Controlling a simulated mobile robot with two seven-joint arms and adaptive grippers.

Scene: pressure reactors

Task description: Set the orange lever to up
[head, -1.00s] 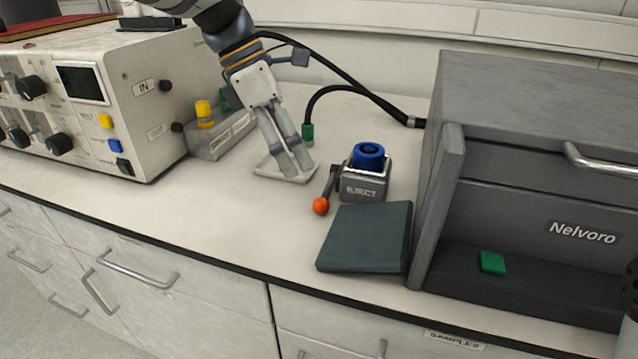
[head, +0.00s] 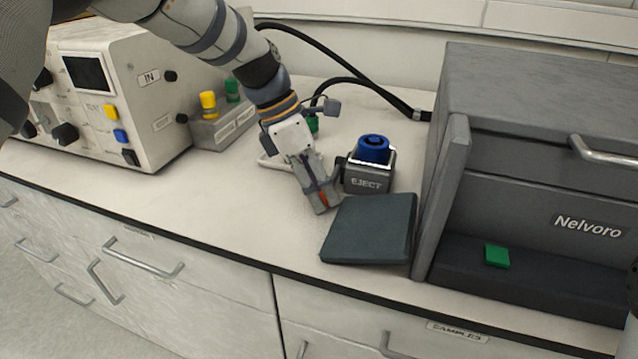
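The orange lever (head: 324,199) is a ball-ended handle on the left side of the grey EJECT box (head: 367,184), which has a blue round top (head: 374,149). The lever points down toward the front. My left gripper (head: 322,200) is at the lever's ball, with its fingers over it, and only a small orange patch shows between them. Whether the fingers are clamped on the ball I cannot tell. Most of the lever arm is hidden behind the gripper. A small part of my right arm may show at the right edge; its gripper is out of view.
A dark flat pad (head: 370,229) lies just right of the gripper, in front of the box. The grey Nelvoro cabinet (head: 530,140) stands at right with a green block (head: 497,256) inside. A white instrument (head: 150,110) stands at left. Black hoses run behind.

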